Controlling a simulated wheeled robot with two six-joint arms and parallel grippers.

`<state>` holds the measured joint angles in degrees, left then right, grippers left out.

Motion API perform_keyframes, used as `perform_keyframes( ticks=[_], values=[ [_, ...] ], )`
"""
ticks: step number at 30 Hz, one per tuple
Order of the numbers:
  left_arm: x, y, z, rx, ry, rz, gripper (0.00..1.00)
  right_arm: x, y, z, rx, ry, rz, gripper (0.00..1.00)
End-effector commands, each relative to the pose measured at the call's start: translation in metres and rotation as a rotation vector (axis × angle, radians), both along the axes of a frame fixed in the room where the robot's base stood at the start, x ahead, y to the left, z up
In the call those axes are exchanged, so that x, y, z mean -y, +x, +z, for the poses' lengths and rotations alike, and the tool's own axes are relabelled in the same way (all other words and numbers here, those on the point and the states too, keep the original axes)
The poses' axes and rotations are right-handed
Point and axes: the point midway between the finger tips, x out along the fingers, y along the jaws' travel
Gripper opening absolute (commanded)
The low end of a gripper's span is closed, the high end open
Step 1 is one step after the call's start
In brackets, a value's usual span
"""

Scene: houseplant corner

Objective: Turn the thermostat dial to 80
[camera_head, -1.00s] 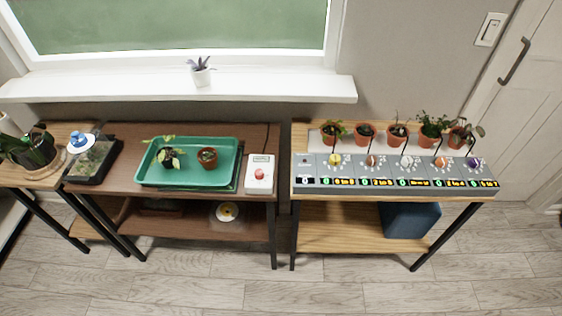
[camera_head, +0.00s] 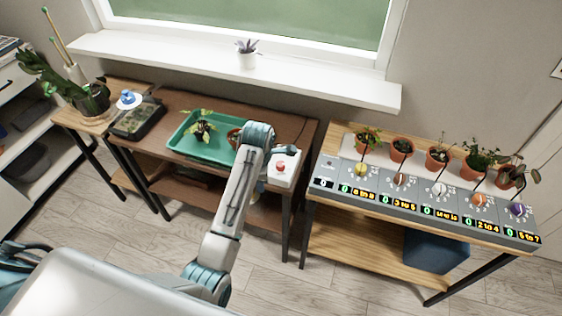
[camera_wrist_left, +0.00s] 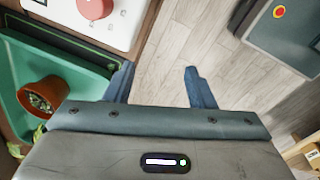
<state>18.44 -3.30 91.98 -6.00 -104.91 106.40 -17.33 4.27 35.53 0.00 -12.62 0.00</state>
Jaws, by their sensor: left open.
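The thermostat is a white box (camera_head: 285,178) with a round red dial (camera_head: 281,167) on top, at the right end of the brown table, beside the green tray. In the left wrist view the red dial (camera_wrist_left: 95,7) and the white box (camera_wrist_left: 118,30) are at the upper left, cut by the top edge. My left gripper (camera_wrist_left: 160,86) is open and empty, its fingers over the gap beside the table, apart from the dial. In the head view my left arm covers part of the tray and the box's left side. The dial's setting is too small to read. My right gripper is not in view.
Right of a floor gap stands a wooden table (camera_head: 340,230) with a grey panel (camera_head: 330,170) of several dials and potted plants behind. A windowsill (camera_head: 300,87) runs behind.

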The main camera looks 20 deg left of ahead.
Motion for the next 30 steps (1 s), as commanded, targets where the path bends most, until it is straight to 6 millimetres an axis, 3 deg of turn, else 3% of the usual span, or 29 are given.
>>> perform_keyframes(
  ticks=[9, 15, 20, 30],
  values=[
    [0.029, 0.069, 0.065, -0.029, -0.045, 0.463, 0.5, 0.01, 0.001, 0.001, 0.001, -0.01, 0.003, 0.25],
    [0.038, 0.087, 0.086, -0.042, -0.05, 0.626, 0.5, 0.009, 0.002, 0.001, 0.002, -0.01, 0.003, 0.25],
    [0.038, 0.088, 0.074, -0.047, -0.048, 0.645, 0.5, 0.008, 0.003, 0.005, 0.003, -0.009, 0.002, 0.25],
    [0.036, 0.088, 0.011, -0.047, -0.047, 0.644, 0.5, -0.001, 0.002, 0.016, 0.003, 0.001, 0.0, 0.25]
  ],
)
